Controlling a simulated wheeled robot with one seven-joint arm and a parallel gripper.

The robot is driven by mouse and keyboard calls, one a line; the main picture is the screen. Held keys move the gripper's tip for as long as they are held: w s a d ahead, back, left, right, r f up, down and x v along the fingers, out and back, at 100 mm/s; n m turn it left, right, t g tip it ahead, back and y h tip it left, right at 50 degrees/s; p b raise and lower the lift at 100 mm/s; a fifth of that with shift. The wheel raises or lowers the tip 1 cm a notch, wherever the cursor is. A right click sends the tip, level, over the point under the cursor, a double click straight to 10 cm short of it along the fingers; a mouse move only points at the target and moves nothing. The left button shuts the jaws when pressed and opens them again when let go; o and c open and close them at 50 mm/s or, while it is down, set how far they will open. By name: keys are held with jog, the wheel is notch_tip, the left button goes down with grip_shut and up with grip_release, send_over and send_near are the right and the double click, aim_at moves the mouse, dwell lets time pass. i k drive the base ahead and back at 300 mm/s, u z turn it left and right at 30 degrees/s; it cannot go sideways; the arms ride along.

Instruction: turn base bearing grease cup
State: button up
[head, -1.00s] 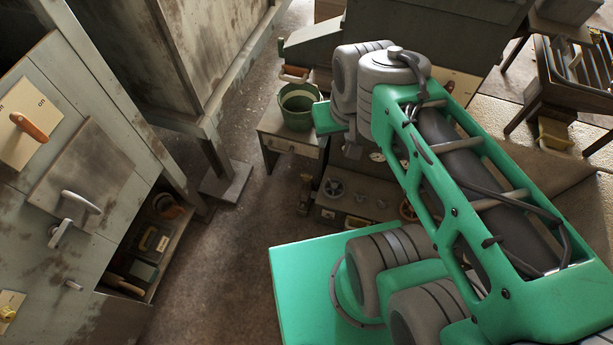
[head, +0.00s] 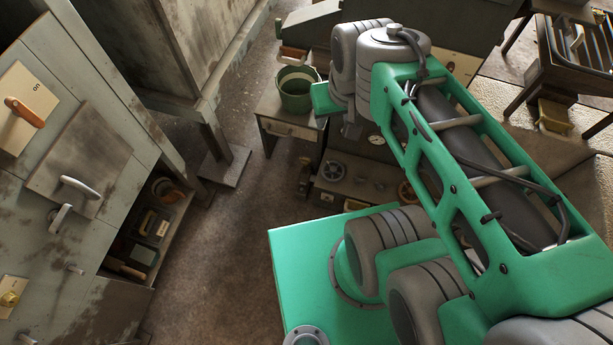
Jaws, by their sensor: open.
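My green arm (head: 480,190) reaches away from me, and its grey wrist joints (head: 393,45) are at the top centre. My gripper (head: 352,130) shows only as a small grey part below the wrist; the wrist and arm links hide most of it. I see nothing held there. I cannot pick out the base bearing grease cup for certain. A low machine base (head: 345,195) with round handwheels (head: 335,170) and a gauge stands on the floor beyond, partly behind the arm.
A grey cabinet (head: 110,150) with handles and an orange lever (head: 25,112) stands at the left, with an open shelf (head: 160,225) of small items. A green bucket (head: 296,90) sits on a small bench (head: 290,130). The floor (head: 220,250) between is clear.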

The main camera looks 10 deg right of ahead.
aim_at(305, 161)
jog(key=z, duration=1)
jog(key=k, duration=0.8)
jog(key=u, duration=0.75)
jog(key=i, duration=1)
